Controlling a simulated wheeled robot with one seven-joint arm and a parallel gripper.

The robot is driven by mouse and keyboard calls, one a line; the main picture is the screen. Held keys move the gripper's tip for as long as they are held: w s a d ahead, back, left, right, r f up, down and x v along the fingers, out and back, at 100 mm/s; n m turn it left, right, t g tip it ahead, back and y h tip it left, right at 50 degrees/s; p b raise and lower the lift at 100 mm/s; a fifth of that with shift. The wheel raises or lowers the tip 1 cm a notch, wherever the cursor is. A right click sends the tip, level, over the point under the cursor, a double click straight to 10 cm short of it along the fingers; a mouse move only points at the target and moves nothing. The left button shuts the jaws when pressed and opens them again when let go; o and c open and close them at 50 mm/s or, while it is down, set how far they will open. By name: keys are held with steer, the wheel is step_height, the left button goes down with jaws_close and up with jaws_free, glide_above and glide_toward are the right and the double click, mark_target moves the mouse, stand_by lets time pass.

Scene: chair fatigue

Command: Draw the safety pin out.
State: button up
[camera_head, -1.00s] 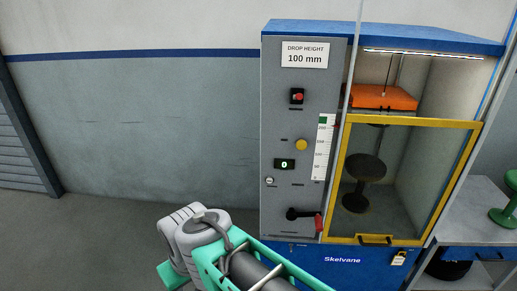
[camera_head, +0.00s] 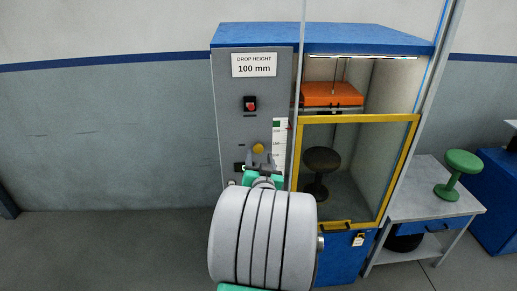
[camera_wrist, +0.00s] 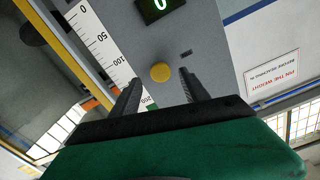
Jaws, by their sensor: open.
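A round yellow knob (camera_head: 258,148) stands out from the grey control panel; it looks like the head of the safety pin, whose shaft I cannot see. In the wrist view the knob (camera_wrist: 161,73) lies between the lines of my two dark fingers, just past their tips. My gripper (camera_head: 262,160) is open and empty, pointing at the panel; it also shows in the wrist view (camera_wrist: 159,82). I cannot tell how large the gap to the knob is. The orange weight (camera_head: 332,93) hangs high in the test chamber.
A scale strip (camera_head: 280,160) runs beside the knob, and a red button (camera_head: 250,104) sits above it. A yellow-framed guard (camera_head: 412,165) covers the chamber around a dark stool (camera_head: 321,160). A green stool (camera_head: 460,170) stands on the right bench.

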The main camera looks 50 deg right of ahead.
mark_target(258, 150)
steer(key=x, duration=0.4)
steer(key=shift+w+p, duration=0.1)
steer(key=shift+p, duration=0.25)
jaws_close()
stand_by(1.0)
